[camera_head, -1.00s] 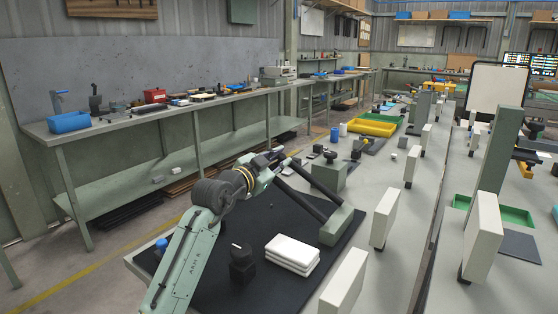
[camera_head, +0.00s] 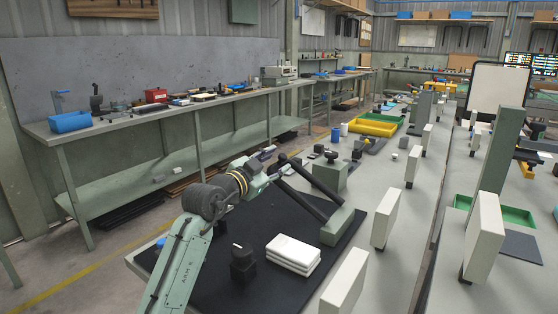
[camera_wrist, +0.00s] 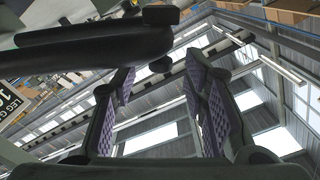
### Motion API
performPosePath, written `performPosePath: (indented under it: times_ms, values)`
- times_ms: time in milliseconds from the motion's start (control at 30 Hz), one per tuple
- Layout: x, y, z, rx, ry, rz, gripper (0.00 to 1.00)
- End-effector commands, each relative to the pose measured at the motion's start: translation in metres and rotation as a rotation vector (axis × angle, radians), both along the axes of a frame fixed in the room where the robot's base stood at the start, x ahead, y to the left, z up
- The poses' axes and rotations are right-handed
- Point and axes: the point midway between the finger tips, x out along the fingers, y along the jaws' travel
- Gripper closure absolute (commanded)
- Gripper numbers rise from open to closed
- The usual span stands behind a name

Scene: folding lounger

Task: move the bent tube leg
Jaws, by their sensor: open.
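The bent tube leg (camera_head: 301,200) is a dark tube with two straight runs, sloping up and left from the green blocks on the bench mat. In the wrist view, a thick dark tube (camera_wrist: 85,48) crosses the upper left, with a rounded end near the middle. My gripper (camera_head: 277,167) is at the upper left ends of the tubes in the head view, where its fingers are hard to make out. In the wrist view, my gripper (camera_wrist: 158,85) is open, with purple ribbed pads apart and nothing between them. I cannot tell whether a finger touches the tube.
A green block (camera_head: 341,226) and another green block (camera_head: 330,174) stand by the tubes. A folded white stack (camera_head: 293,253) and a black knobbed block (camera_head: 242,264) lie on the black mat (camera_head: 205,283). White upright panels (camera_head: 385,218) line the bench's right side.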

Motion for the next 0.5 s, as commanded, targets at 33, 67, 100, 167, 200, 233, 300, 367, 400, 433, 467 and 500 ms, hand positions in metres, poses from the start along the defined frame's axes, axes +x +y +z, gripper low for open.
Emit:
performPosePath:
  times_ms: [33,67,100,167,200,233,300,367,400,433,467,500]
  values:
    - [-0.01,0.008,0.0,-0.005,-0.001,0.002,0.6]
    - [-0.015,0.012,0.0,-0.004,-0.002,0.002,0.6]
    - [-0.023,0.017,0.0,-0.004,-0.001,0.003,0.6]
    - [-0.034,0.024,0.0,-0.005,-0.001,0.002,0.6]
    - [-0.041,0.029,0.0,-0.004,-0.001,0.003,0.6]
    - [-0.046,0.032,0.0,-0.004,-0.001,0.004,0.6]
    - [-0.056,0.039,0.0,-0.003,-0.001,0.003,0.6]
    - [-0.064,0.044,0.0,-0.002,-0.001,0.002,0.6]
    - [-0.068,0.046,0.001,-0.003,-0.002,0.002,0.6]
    - [-0.07,0.048,0.0,-0.003,0.0,0.001,0.6]
    - [-0.072,0.049,0.0,-0.002,0.0,0.002,0.6]
    - [-0.075,0.051,0.0,-0.001,0.0,0.002,0.6]
